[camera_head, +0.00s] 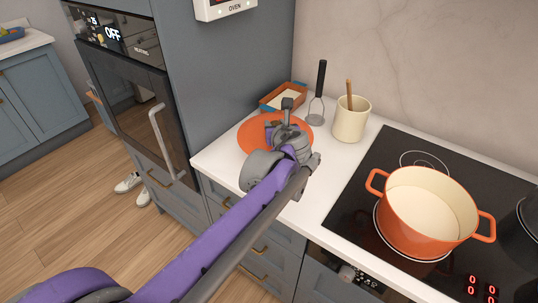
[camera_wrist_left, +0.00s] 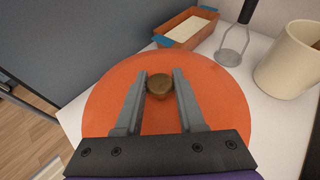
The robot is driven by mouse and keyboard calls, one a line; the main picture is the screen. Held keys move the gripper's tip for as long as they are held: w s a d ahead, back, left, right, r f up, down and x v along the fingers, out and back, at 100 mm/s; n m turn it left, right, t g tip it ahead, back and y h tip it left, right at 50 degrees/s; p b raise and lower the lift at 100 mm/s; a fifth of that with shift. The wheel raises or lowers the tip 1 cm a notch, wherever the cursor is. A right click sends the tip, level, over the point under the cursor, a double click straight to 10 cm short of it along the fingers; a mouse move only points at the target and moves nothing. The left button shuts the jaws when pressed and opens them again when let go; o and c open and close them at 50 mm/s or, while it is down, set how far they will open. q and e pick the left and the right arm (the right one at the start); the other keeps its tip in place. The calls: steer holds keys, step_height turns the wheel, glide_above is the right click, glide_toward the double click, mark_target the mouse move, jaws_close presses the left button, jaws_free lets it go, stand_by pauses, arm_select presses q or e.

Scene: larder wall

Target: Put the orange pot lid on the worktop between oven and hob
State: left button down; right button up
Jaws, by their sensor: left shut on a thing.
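The orange pot lid (camera_head: 252,139) is a round disc at the worktop (camera_head: 327,170) between the oven (camera_head: 130,95) and the hob (camera_head: 350,205). In the left wrist view the lid (camera_wrist_left: 108,88) has a brass-coloured knob (camera_wrist_left: 174,83) at its middle. My left gripper (camera_wrist_left: 160,88) is shut on the knob, with one finger on each side. The lid looks level and at or close to the worktop surface; I cannot tell whether it touches. In the head view my left gripper (camera_head: 285,125) hides the knob. My right gripper is not in view.
An orange pot (camera_head: 408,236) stands open on the hob. Behind the lid are a small orange dish (camera_head: 270,103), a masher (camera_head: 317,105) and a cream crock (camera_head: 350,122) with a wooden utensil. The tall oven cabinet borders the worktop on the left.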

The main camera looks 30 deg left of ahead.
arm_select(q)
steer(key=f, duration=0.4)
steer(key=shift+d+f+b, duration=0.25)
steer(key=shift+f+b, duration=0.4)
steer(key=shift+f, duration=1.9)
steer(key=shift+f, duration=0.1)
steer(key=shift+f, duration=0.1)
steer(key=c, duration=0.5)
jaws_free()
steer(key=shift+r, duration=0.2)
steer(key=shift+s+d+r, duration=0.15)
steer(key=shift+s, duration=0.05)
steer(key=p+v, duration=0.1)
steer(key=v, duration=1)
steer(key=shift+s+d, duration=0.15)
steer(key=shift+s, duration=0.05)
